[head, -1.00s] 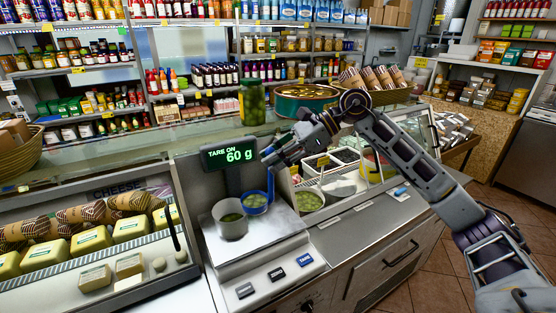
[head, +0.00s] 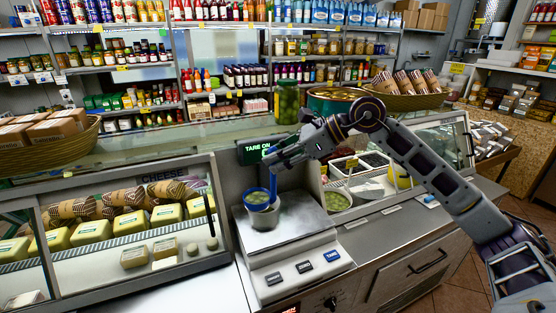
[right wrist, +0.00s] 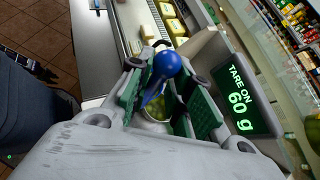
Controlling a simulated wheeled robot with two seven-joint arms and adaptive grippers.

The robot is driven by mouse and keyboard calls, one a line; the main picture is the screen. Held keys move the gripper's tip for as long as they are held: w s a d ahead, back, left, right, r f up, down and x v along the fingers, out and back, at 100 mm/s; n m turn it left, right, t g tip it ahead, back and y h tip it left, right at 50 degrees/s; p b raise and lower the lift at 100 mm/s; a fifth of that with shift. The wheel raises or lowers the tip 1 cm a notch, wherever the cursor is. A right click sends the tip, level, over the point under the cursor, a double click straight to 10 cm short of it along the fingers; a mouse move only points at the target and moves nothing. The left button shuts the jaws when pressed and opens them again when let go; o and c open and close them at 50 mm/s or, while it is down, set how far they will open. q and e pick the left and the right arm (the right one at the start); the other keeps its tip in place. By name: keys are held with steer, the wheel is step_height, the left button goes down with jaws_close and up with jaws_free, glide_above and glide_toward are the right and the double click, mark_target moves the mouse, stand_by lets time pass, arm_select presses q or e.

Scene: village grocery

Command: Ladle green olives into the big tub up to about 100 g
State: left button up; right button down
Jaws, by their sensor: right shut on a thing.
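My right gripper (head: 271,159) is shut on the upright handle of a blue ladle (head: 273,182), just in front of the scale display (head: 250,151). The ladle's bowl, with green olives in it, is over the grey tub (head: 265,219) and hides most of its opening. The tub stands on the scale plate (head: 290,225). In the right wrist view the ladle's blue handle (right wrist: 166,65) is between the finger pads, and the display (right wrist: 240,97) reads TARE ON 60 g. The container of green olives (head: 338,201) is in the counter to the right. My left gripper is out of view.
The glass cheese case (head: 130,262) stands left of the scale. Other bins, one with white contents (head: 368,188), lie right of the olives.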

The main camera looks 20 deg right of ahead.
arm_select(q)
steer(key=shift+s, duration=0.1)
arm_select(e)
steer(key=shift+s+a+r, duration=0.1)
steer(key=shift+a, duration=0.05)
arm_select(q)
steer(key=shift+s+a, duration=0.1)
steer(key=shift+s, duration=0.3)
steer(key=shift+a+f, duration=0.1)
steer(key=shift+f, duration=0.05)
